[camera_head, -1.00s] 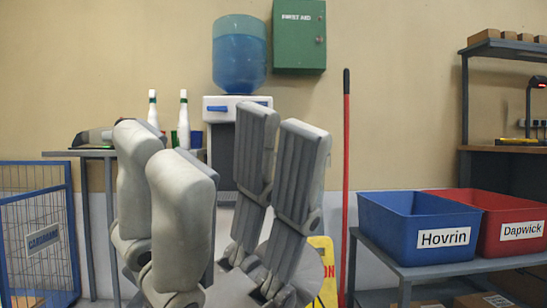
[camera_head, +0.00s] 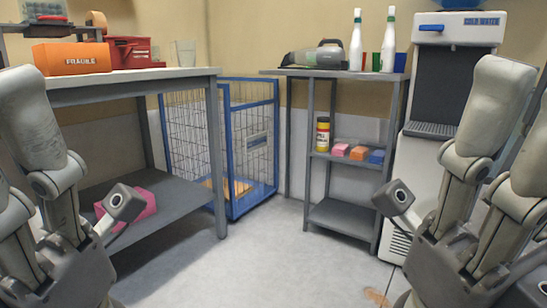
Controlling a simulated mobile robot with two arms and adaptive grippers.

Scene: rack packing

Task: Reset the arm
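My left gripper (camera_head: 18,165) stands at the left edge of the head view, fingers pointing up. Its two grey fingers are apart with nothing seen between them; one is partly cut off by the frame edge. My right gripper (camera_head: 522,105) stands at the right edge, also pointing up, its fingers apart and empty; one finger is partly out of frame. The two grippers are far apart, with open floor showing between them. Neither visibly touches anything.
A workbench (camera_head: 180,75) with an orange box (camera_head: 72,59) and red toolbox (camera_head: 128,51) is at left. A blue wire cage (camera_head: 236,208), a shelf (camera_head: 345,212) with bottles and small boxes, and a water cooler (camera_head: 420,165) stand behind. The middle floor (camera_head: 270,260) is clear.

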